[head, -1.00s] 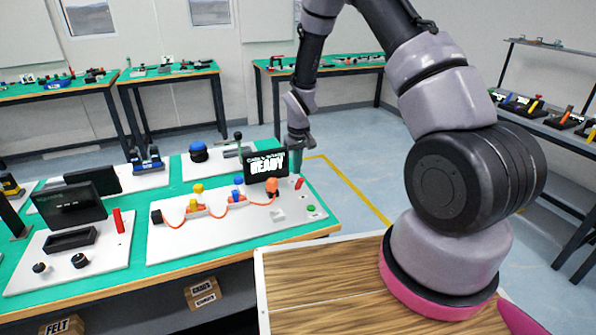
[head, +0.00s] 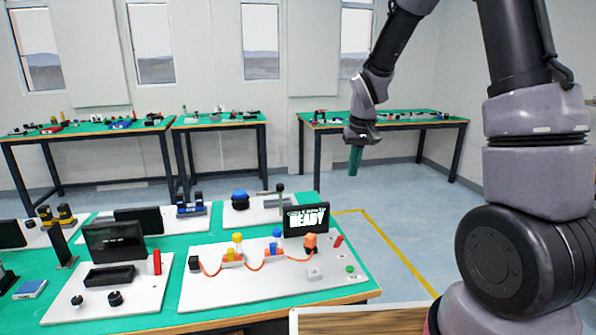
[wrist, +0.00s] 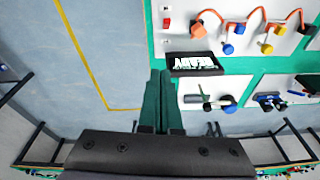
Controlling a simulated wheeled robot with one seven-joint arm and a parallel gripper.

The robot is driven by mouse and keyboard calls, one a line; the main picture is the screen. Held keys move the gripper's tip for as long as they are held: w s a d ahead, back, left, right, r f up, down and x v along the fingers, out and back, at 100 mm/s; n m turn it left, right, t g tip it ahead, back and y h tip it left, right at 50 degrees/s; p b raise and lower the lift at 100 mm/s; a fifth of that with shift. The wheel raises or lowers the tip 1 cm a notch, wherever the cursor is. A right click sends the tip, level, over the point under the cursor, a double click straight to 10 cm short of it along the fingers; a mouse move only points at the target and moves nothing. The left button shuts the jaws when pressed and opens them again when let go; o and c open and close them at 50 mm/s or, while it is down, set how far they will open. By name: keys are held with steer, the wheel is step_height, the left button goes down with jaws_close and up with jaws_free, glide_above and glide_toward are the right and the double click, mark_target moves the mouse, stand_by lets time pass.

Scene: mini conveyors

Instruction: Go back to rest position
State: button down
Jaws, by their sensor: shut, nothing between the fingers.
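My gripper (head: 355,160) hangs above the floor, beyond the far right corner of the near green table (head: 205,215). Its green fingers point down and are together, with nothing between them. In the wrist view the closed fingers (wrist: 155,100) show beside the table's edge and the black READY screen (wrist: 195,65). My arm rises from its base at the right of the head view.
The near table holds a white board with an orange cable (head: 275,265), the READY screen (head: 306,219), a red block (head: 157,262) and black knobs. More green tables (head: 385,124) stand along the back wall. Open blue floor (head: 400,200) lies right of the near table.

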steer(key=s+d+r+m+t, duration=0.1)
steer(key=s+d+r, duration=0.1)
steer(key=s+r, duration=0.45)
steer(key=s+d+r+m+t, duration=0.1)
steer(key=s+d+r+m, duration=0.2)
steer(key=r, duration=0.7)
steer(key=s+d+r+m+t+y, duration=0.1)
steer(key=s+r, duration=0.4)
steer(key=s, duration=0.9)
steer(key=shift+s+r+t, duration=0.2)
steer(key=shift+t, duration=0.7)
